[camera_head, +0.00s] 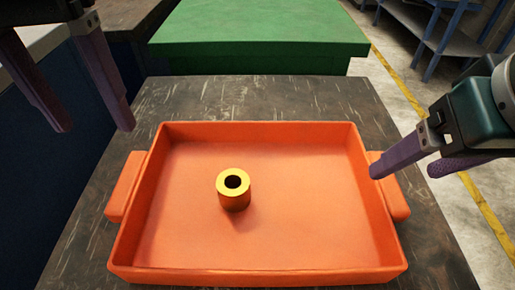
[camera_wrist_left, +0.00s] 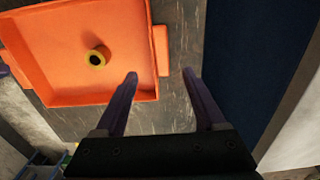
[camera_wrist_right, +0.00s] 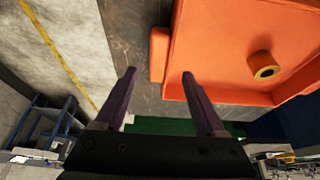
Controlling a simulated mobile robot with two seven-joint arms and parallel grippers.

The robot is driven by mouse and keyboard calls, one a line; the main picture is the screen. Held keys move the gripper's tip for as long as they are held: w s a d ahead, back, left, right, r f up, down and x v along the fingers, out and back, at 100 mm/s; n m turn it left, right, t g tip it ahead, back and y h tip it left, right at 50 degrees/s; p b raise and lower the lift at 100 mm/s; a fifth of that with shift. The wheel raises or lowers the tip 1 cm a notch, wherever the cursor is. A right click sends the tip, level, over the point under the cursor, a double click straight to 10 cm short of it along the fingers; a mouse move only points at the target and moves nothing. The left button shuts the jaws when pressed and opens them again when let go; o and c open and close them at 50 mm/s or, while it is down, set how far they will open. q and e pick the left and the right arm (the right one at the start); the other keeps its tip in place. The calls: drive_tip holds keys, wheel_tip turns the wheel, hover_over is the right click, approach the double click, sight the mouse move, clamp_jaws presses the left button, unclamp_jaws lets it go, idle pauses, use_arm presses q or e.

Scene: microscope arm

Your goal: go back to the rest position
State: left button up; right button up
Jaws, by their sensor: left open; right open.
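My left gripper (camera_head: 98,128) is open and empty at the upper left of the head view, above and beyond the left side of the table. Its two purple fingers (camera_wrist_left: 160,78) stand apart in the left wrist view, with nothing between them. My right gripper (camera_head: 402,172) is open and empty at the right, with its fingers close to the tray's right handle in the picture. Whether it touches the handle cannot be told from the head view. Its fingers (camera_wrist_right: 158,72) are apart in the right wrist view, with the handle beyond them.
An orange tray (camera_head: 255,272) with side handles lies on a dark worn table (camera_head: 95,215). A yellow hollow cylinder (camera_head: 234,190) stands upright inside it. A green-topped table (camera_head: 260,35) is behind. Blue shelving (camera_head: 450,40) stands at the back right.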

drive_tip(key=shift+s+r, duration=0.1)
drive_tip(key=shift+r, duration=0.1)
idle(0.3)
drive_tip(key=shift+s+r+p, duration=0.15)
drive_tip(key=shift+r+p, duration=0.15)
drive_tip(key=shift+p, duration=0.25)
use_arm(q)
drive_tip(key=s+d+r+m+t+h+p, duration=0.25)
drive_tip(key=s+d+p, duration=0.45)
drive_tip(key=p, duration=0.4)
drive_tip(key=s+a+r+t+y+p, duration=0.1)
drive_tip(key=s+a+r+y+p, duration=0.1)
drive_tip(key=s+a+r+p, duration=0.65)
use_arm(e)
drive_tip(key=s+d+r+n+g+b, duration=0.1)
drive_tip(key=s+d+r+n+b, duration=0.1)
drive_tip(key=s+r, duration=1.1)
use_arm(q)
wheel_tip(320, 180, up, 35)
drive_tip(key=p, duration=3.7)
drive_tip(key=shift+s+a+p, duration=0.35)
drive_tip(key=shift+s, duration=0.05)
use_arm(e)
wheel_tip(320, 180, up, 37)
use_arm(q)
drive_tip(key=shift+n, duration=0.25)
use_arm(e)
drive_tip(key=shift+d+r, duration=0.1)
